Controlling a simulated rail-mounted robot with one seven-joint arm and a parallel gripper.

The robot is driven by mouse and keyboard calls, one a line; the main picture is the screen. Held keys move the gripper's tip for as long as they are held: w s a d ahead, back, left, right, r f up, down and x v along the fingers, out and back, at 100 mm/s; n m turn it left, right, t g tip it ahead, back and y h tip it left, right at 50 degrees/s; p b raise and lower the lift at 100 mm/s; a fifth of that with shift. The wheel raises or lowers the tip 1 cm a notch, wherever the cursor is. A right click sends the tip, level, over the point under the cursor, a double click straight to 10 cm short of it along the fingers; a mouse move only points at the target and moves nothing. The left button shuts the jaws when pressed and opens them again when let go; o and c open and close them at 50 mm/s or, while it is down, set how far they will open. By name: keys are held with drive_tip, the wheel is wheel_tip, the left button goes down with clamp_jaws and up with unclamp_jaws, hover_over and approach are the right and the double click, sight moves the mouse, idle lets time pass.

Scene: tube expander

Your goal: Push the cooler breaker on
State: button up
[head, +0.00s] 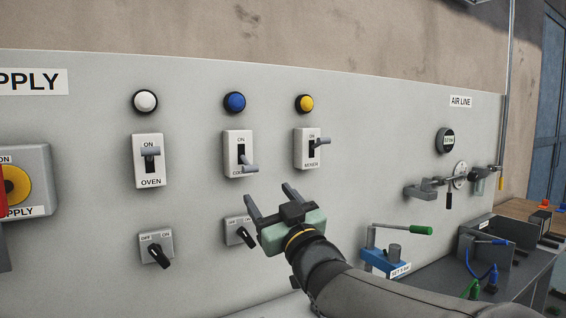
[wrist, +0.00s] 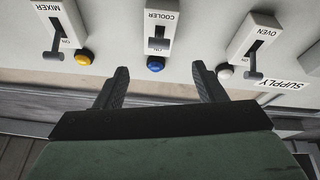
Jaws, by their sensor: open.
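The cooler breaker (head: 232,152) is the middle of three white switch plates on the grey panel, under a blue lamp. Its grey lever (head: 249,168) sits low, away from the ON mark at the top. In the upside-down wrist view, the cooler breaker (wrist: 166,22) is at the top centre, beyond the space between my fingers. My gripper (head: 271,192) is open and empty, below and slightly right of the breaker, apparently not touching it. Both fingers of my gripper (wrist: 160,86) show in the wrist view.
The oven breaker (head: 148,176) on the left and mixer breaker (head: 302,150) on the right have raised levers. Two rotary knobs (head: 157,255) (head: 242,234) sit below. A blue SET fixture with a green-handled lever (head: 415,229) stands at right.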

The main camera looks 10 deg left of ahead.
sight(252, 171)
drive_tip(key=p+x, duration=0.4)
drive_tip(key=x, duration=0.8)
drive_tip(key=shift+w+a+r, duration=0.1)
drive_tip(key=shift+w+a, duration=0.05)
drive_tip(key=c, duration=1.3)
